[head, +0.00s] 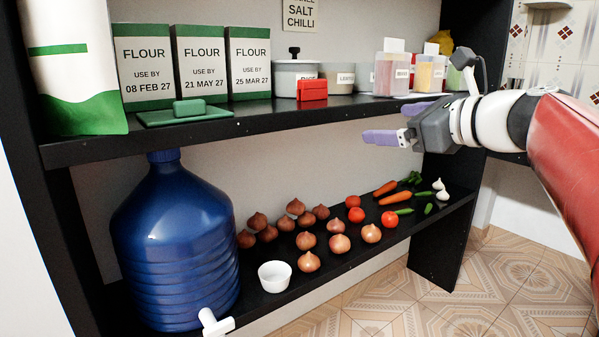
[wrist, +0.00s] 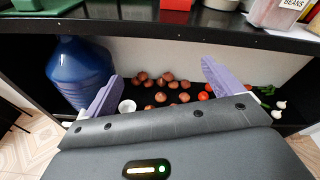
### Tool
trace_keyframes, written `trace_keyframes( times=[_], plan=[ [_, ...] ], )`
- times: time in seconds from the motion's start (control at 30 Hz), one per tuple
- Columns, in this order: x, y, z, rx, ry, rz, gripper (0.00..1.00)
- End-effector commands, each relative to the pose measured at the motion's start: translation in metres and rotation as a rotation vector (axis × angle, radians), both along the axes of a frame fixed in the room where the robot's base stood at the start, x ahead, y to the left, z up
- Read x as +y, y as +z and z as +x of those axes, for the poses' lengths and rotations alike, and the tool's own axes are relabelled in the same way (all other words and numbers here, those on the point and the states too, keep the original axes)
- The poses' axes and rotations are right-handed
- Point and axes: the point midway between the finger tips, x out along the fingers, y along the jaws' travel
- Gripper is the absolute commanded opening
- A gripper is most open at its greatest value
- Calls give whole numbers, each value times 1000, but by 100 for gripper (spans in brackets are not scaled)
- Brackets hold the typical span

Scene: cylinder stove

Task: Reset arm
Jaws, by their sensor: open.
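My gripper (head: 396,122) reaches in from the right in the head view, at about the height of the upper shelf and in front of it. Its two purple fingers point left and stand apart, with nothing between them. In the wrist view my gripper (wrist: 160,84) also shows open and empty, with onions and the lower shelf visible beyond the fingers. My red and white arm extends to the right edge of the head view.
The upper shelf (head: 262,120) holds flour packs (head: 200,60), a red box (head: 312,90) and clear containers (head: 392,72). The lower shelf (head: 335,262) holds a blue water jug (head: 175,240), a white bowl (head: 274,276), onions (head: 308,262) and other vegetables. Open floor (head: 500,270) lies at the right.

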Motion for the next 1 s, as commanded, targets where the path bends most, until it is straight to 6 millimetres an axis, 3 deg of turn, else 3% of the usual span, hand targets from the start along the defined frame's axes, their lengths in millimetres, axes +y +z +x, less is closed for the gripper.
trace_keyframes(
  times=[0.17,0.37,0.5,0.6,0.7,0.83,1.0],
  plan=[
    [18,-43,-27,-28,69,-286,92],
    [37,-115,-76,-93,253,-757,92],
    [42,-191,-135,-200,550,-1256,92],
    [35,-240,-176,-299,821,-1592,92],
    [25,-276,-206,-388,1066,-1834,92],
    [14,-301,-226,-464,1279,-2007,92],
    [9,-310,-233,-492,1362,-2064,92]
  ],
)
